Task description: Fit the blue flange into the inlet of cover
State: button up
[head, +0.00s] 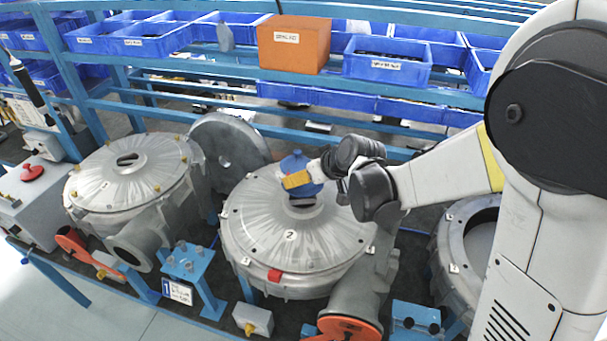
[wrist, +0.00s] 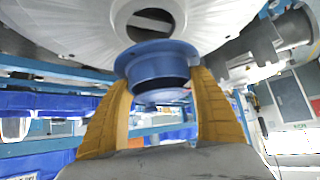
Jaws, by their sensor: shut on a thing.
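The blue flange (head: 295,161) is held between the yellow fingers of my gripper (head: 298,180), above the middle of the silver cover (head: 265,225) marked 2. In the wrist view the blue flange (wrist: 158,62) sits between the two fingertips of my gripper (wrist: 162,82), its wide rim toward the cover (wrist: 75,28). The cover's round inlet (wrist: 150,20) shows just beyond the rim. The flange looks apart from the inlet and slightly off its centre; the exact gap is hard to tell. In the head view the gripper and flange partly hide the inlet.
Another silver blower cover (head: 110,180) stands at left, and an open housing (head: 470,240) at right. A grey disc (head: 228,150) leans behind. Blue shelves with blue bins (head: 385,68) and an orange box (head: 293,44) line the back. A blue stand (head: 190,268) sits between the blowers.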

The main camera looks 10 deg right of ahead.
jog(key=shift+f, duration=0.1)
notch_tip(320, 180, down, 5)
jog(key=b, duration=0.5)
jog(key=shift+w, duration=0.1)
jog(key=shift+f+b, duration=0.85)
jog(key=shift+b, duration=0.25)
dwell(1.1)
jog(key=o, duration=1.4)
jog(key=shift+o, duration=0.2)
jog(key=v, duration=1.2)
jog(key=shift+d, duration=0.1)
